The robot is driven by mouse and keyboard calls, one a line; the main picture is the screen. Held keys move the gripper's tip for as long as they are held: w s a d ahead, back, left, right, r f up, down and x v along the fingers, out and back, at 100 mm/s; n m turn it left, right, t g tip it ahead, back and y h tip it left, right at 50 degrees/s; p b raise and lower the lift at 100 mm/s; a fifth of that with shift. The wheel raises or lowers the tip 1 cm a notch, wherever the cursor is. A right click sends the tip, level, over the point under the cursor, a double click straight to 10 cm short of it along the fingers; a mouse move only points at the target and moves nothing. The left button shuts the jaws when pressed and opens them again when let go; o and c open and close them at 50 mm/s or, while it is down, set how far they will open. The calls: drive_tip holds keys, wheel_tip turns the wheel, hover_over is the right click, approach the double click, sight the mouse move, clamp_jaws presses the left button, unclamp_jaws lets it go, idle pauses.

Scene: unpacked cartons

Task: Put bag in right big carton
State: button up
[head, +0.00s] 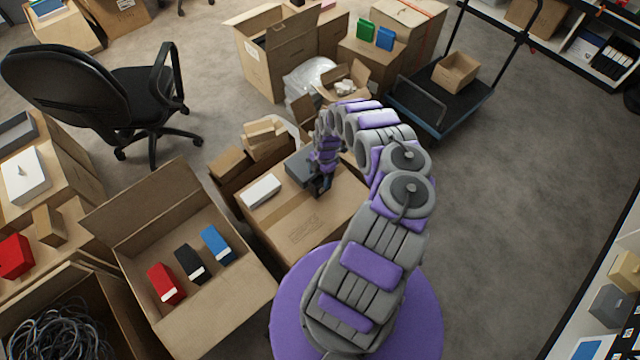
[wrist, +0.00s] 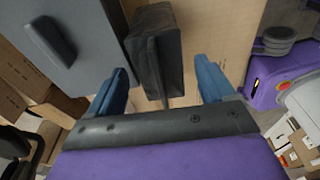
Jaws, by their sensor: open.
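A dark bag (wrist: 155,45) stands on a closed carton (wrist: 215,35) in the wrist view. My gripper (wrist: 165,76) is open, with its blue fingers apart on either side of the bag's near end. In the head view my gripper (head: 318,188) is low over the closed carton (head: 300,225); the bag is mostly hidden there by the gripper. A big open carton (head: 215,312) stands left of the closed one, holding red, black and blue items. Another open carton (head: 95,300) with cables is further left. Of these two, the one with coloured items is to the right.
A grey box (head: 300,168) and a white box (head: 262,191) share the closed carton's top with the bag; the grey box (wrist: 80,75) is close left of it in the wrist view. An office chair (head: 110,95) stands behind. Floor on the right is clear.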

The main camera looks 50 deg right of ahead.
drive_tip(key=shift+f, duration=0.1)
idle(0.3)
clamp_jaws()
idle(0.6)
